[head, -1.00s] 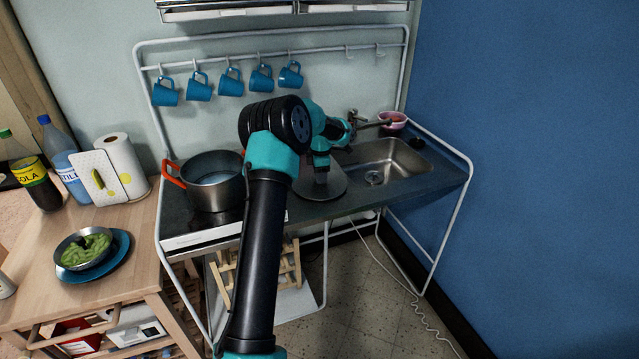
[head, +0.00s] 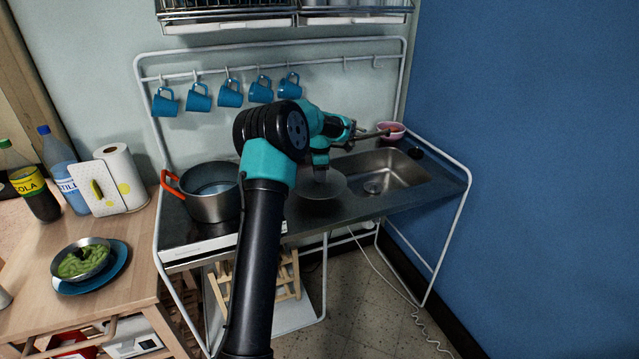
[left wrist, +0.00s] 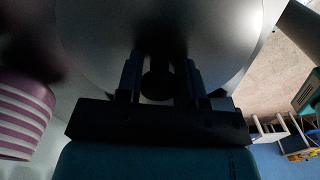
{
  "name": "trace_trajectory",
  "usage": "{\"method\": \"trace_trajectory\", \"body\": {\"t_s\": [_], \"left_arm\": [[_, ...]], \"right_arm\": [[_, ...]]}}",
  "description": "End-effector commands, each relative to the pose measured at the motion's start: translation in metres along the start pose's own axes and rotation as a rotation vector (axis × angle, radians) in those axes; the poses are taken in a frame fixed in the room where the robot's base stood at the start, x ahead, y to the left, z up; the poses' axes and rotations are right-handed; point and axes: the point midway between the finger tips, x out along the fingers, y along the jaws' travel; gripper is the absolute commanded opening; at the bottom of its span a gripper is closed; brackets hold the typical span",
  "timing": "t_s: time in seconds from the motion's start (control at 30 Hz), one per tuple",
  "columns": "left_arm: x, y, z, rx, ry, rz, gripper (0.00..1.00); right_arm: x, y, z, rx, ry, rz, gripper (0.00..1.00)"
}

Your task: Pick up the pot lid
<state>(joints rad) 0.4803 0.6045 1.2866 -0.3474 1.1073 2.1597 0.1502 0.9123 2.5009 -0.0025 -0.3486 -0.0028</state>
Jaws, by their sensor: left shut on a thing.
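The pot lid (head: 324,190) is a round grey metal disc. It is held above the counter, left of the sink. My left gripper (head: 321,170) is over its middle and shut on its knob. In the left wrist view the lid (left wrist: 100,40) fills the upper part, and the dark round knob (left wrist: 157,84) sits between the two fingers of my gripper (left wrist: 160,80). The metal pot (head: 212,192) with orange-red handles stands open on the left of the counter, partly hidden by my arm. My right gripper is not in view.
The sink (head: 392,168) is right of the lid, with a pink bowl (head: 391,131) behind it. Several blue mugs (head: 230,94) hang from the rail behind. A wooden table (head: 40,315) with a pan, bottles and a paper roll is at the left.

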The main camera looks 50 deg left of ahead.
Motion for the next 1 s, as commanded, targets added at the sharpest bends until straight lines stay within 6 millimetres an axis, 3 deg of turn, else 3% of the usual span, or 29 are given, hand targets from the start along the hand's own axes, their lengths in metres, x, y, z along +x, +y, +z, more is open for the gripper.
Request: {"method": "trace_trajectory", "body": {"t_s": [0.1,0.3,1.0], "left_arm": [[-0.024,0.000,0.001,0.000,-0.001,0.003,0.07],[-0.048,0.000,0.001,0.000,-0.001,0.000,0.07],[-0.057,0.000,0.000,0.007,-0.001,0.001,0.07]], "right_arm": [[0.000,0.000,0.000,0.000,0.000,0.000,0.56],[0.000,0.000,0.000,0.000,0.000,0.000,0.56],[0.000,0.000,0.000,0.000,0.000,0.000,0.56]]}}
